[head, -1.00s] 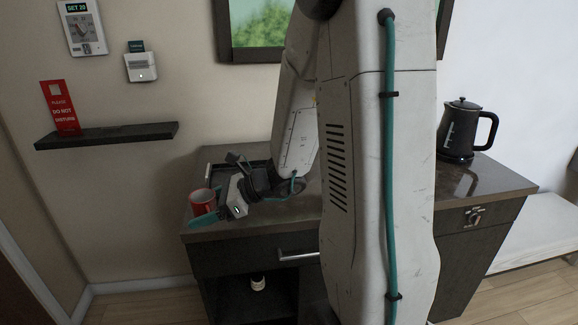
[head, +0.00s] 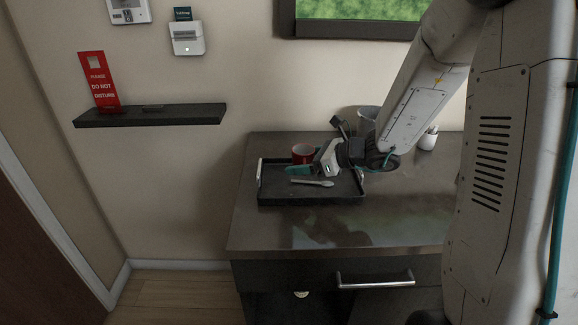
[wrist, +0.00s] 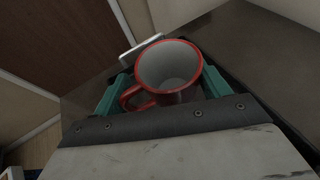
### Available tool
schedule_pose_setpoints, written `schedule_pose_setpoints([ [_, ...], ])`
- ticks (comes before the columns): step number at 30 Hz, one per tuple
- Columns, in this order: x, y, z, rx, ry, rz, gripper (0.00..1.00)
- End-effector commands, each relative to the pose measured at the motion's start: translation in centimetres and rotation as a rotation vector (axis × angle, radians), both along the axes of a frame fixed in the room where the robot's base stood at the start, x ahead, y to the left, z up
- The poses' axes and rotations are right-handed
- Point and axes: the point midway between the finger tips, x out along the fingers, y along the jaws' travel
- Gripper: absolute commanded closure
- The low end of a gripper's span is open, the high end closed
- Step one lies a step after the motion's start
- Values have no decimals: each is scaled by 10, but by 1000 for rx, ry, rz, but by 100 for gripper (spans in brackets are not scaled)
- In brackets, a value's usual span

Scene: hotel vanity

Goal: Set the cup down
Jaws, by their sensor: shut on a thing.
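The red cup (head: 302,152) is upright at the back left of the black tray (head: 310,202) in the head view. My gripper (head: 303,168) reaches it from the right, and a teal finger shows in front of it. In the wrist view the cup (wrist: 170,72) is between the two teal fingers, its red rim and empty pale inside facing the camera, its handle toward the left finger. My gripper is shut on it. Whether its base touches the tray is hidden.
A light-coloured utensil (head: 312,182) lies in the tray, in front of the cup. A clear container (head: 364,118) and a small white holder (head: 428,140) stand farther back. The counter (head: 330,228) in front of the tray is clear.

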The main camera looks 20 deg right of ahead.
Motion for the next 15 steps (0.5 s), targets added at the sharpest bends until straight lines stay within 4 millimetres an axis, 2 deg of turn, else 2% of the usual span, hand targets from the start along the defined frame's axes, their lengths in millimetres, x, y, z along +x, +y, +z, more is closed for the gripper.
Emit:
schedule_pose_setpoints([
  [3,26,16,-3,0,0,4,50],
  [6,42,24,-5,1,0,4,50],
  [11,52,29,-6,1,1,2,50],
  [15,52,30,-19,1,3,2,50],
])
